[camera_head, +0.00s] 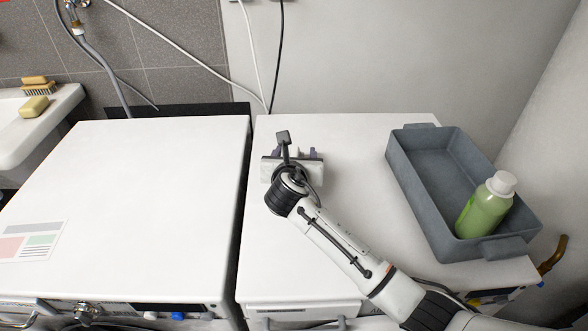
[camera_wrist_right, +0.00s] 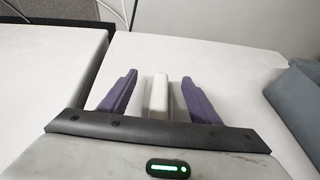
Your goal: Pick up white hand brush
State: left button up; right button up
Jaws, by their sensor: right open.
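The white hand brush (camera_wrist_right: 157,92) shows in the right wrist view as a pale, narrow block on the white machine top, with its long side pointing away from me. My right gripper (camera_wrist_right: 159,90) is open, with one purple finger on each side of the brush and a gap visible on both sides. In the head view my right gripper (camera_head: 294,152) is low over the back left part of the right-hand machine top. There the gripper and wrist hide most or all of the brush. My left gripper is not in view.
A grey crate (camera_head: 417,195) with a green bottle (camera_head: 485,207) stands right of my arm. The left machine top (camera_head: 140,200) is mostly clear, beyond a narrow gap. A sink (camera_head: 62,103) at far left holds a wooden brush (camera_head: 38,87) and yellow soap (camera_head: 34,107). A wall stands behind.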

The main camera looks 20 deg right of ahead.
jog(key=shift+w+d+f, duration=0.1)
jog(key=shift+w, duration=0.15)
jog(key=c, duration=1.2)
